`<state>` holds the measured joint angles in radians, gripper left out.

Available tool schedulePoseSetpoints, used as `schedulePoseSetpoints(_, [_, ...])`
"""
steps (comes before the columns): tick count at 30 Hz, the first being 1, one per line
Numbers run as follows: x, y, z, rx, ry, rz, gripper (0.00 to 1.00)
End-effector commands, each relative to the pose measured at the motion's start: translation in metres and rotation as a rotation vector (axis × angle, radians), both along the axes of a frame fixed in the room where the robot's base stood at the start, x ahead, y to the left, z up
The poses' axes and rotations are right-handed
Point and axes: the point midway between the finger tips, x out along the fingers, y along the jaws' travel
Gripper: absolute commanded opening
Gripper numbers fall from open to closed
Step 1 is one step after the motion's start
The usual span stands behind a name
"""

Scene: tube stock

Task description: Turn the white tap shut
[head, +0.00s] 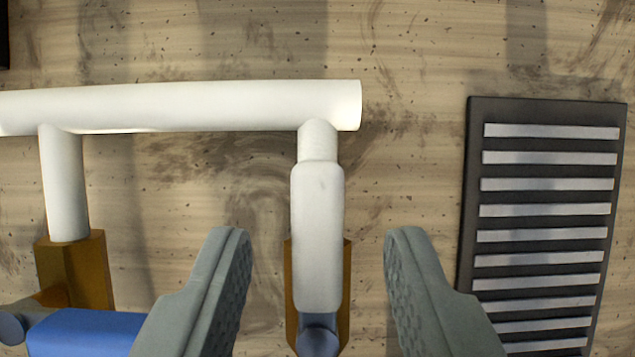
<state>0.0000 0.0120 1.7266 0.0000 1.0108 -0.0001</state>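The white tap handle (317,235) is in the middle of the head view, a rounded white lever. It lies in line with the white branch pipe above it and covers part of a brass valve body (346,285). A grey-blue pivot (318,342) shows at its lower end. My gripper (318,245) is open, with one grey finger to the left of the white handle and one to the right. There is a visible gap on both sides, and neither finger appears to touch it. The lower part of the valve is cut off by the frame edge.
A white pipe (180,108) runs across the upper left. A second branch at left carries another brass valve (75,275) with a blue handle (85,333), partly behind my left finger. A dark slatted grille (472,200) is at right. The wall between is bare.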

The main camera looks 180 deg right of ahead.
Motion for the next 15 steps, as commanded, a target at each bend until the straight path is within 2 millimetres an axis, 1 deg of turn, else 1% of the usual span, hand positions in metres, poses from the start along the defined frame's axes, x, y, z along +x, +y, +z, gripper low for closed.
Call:
schedulePoseSetpoints(3, [0.004,0.0,-0.009,0.0,0.0,0.0,0.38])
schedulePoseSetpoints(6, [0.006,0.0,-0.013,0.0,0.0,0.0,0.38])
schedulePoseSetpoints(15, [0.006,0.0,-0.015,0.0,0.0,0.0,0.38])
